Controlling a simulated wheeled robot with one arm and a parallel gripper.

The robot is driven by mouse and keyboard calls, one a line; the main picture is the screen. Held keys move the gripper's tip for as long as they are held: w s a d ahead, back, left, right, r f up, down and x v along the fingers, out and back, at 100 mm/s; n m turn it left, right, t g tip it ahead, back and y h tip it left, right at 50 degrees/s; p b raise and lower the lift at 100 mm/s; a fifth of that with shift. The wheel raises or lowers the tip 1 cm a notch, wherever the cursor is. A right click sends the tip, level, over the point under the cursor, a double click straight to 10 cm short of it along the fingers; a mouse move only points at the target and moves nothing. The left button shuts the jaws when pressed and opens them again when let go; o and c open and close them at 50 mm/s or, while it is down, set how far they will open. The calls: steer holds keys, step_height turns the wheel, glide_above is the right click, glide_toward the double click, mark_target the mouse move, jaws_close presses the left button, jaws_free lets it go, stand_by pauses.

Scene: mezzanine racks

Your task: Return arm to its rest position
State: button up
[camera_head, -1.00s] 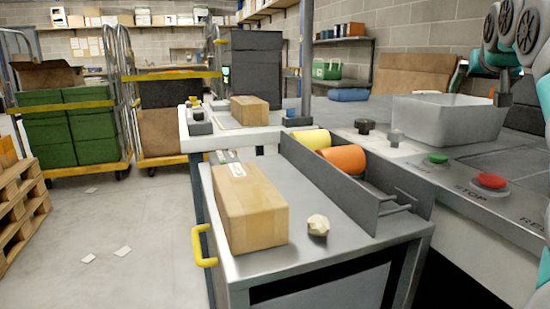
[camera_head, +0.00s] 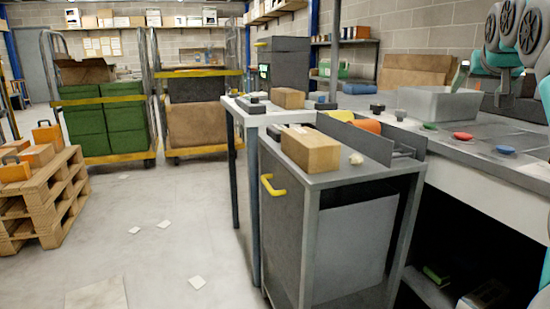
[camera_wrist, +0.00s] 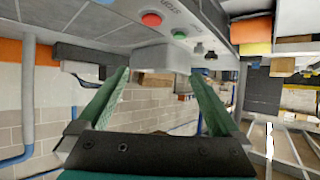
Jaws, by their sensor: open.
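My gripper (camera_wrist: 160,73) shows in the wrist view with its two green fingers spread apart and nothing between them. The wrist view is upside down, with the bench at the top. My teal and grey arm (camera_head: 508,45) stands folded at the right edge of the head view, partly cut off by the frame.
A grey cart (camera_head: 335,220) carries a cardboard box (camera_head: 311,150) and a rack with orange and yellow cylinders. The workbench (camera_head: 480,135) at right holds a grey bin (camera_head: 437,103) and buttons. A wooden pallet (camera_head: 45,205) stands left. Open floor (camera_head: 175,215) lies between, with paper scraps.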

steer(key=s+a+f+n+g+y, duration=0.2)
steer(key=s+a+f+n, duration=0.15)
steer(key=a+f, duration=0.6)
steer(key=s+a+f+n+g+y, duration=0.2)
steer(key=s+a+f, duration=0.2)
steer(key=a+f, duration=0.55)
steer(key=s+a+f+g, duration=0.3)
steer(key=s+f, duration=0.5)
steer(key=s, duration=0.2)
steer(key=s+a+f+g+p, duration=0.1)
steer(key=s+a+f+g, duration=0.2)
steer(key=s+f, duration=0.5)
steer(key=s+a+f+g+y, duration=0.1)
steer(key=s+a+f+g, duration=0.1)
steer(key=s+f, duration=0.6)
steer(key=s+a, duration=0.1)
steer(key=s, duration=0.5)
steer(key=shift+f+g, duration=0.25)
steer(key=shift+g, duration=0.15)
steer(key=shift+a+m, duration=0.1)
steer(key=shift+m, duration=0.15)
